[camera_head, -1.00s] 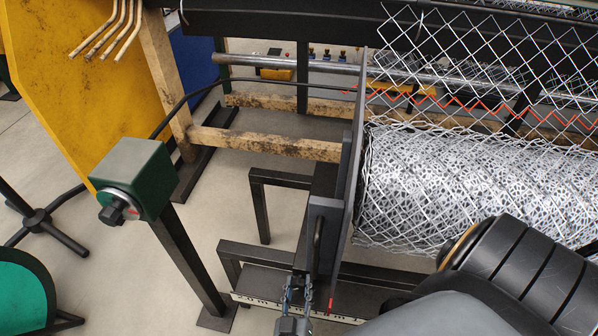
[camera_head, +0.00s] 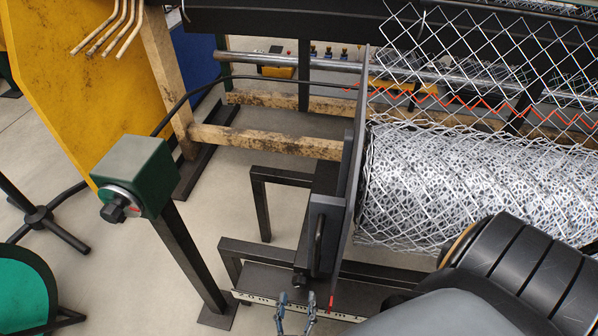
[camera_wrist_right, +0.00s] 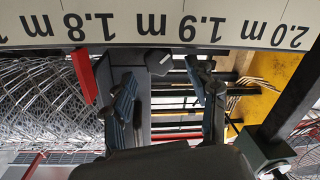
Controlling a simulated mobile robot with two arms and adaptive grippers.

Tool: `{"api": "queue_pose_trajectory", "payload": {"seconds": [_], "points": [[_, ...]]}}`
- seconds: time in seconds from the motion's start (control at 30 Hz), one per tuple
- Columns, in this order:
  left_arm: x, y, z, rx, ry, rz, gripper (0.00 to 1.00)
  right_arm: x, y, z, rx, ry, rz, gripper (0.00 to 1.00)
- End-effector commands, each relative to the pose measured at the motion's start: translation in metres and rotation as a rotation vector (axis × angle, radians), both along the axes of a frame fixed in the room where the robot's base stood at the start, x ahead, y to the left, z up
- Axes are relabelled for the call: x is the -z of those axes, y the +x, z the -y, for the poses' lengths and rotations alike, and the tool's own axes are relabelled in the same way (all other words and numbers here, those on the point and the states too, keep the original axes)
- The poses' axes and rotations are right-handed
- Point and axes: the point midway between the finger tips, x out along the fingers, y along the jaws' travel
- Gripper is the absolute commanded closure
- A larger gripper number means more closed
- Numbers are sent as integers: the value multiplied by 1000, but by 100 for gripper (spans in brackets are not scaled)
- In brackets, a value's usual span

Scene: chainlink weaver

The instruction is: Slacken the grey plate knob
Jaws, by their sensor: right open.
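The dark grey plate (camera_head: 326,225) with a black bar handle stands upright at the left end of the wire mesh roll. A small dark knob (camera_head: 299,281) sits low beside it, above the measuring scale. In the right wrist view, a dark faceted knob (camera_wrist_right: 158,62) shows beside the scale, between the lines of my two fingers. My right gripper (camera_head: 297,301) is open and empty, just below the knob in the head view. It also shows in the right wrist view (camera_wrist_right: 160,78), its fingers apart. My left gripper is not in view.
The scale (camera_head: 255,299) runs along the lower rail, with a red pointer (camera_wrist_right: 83,76) at it. The mesh roll (camera_head: 455,185) fills the right. A green box with a black dial (camera_head: 135,175) stands on a post at left. Floor between is open.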

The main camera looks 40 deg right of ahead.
Motion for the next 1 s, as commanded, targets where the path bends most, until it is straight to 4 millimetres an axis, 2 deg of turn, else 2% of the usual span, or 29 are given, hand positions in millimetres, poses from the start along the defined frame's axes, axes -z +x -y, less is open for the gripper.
{"api": "queue_pose_trajectory", "payload": {"seconds": [0.1, 0.3, 0.5, 0.8, 0.87, 0.97, 1.0], "points": [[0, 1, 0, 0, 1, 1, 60, -1, -20, -19, 1, 1, -4, 41], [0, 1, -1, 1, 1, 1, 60, -3, -42, -42, 1, -1, -2, 41], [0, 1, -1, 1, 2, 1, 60, -5, -50, -50, 2, -1, 0, 41], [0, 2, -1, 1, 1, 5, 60, -3, -51, -50, 1, 3, -5, 41], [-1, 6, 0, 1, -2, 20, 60, 6, -51, -51, -2, 28, -32, 41], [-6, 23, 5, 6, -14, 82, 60, 44, -52, -55, -13, 144, -146, 41], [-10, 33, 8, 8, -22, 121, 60, 67, -55, -60, -20, 223, -212, 41]]}}
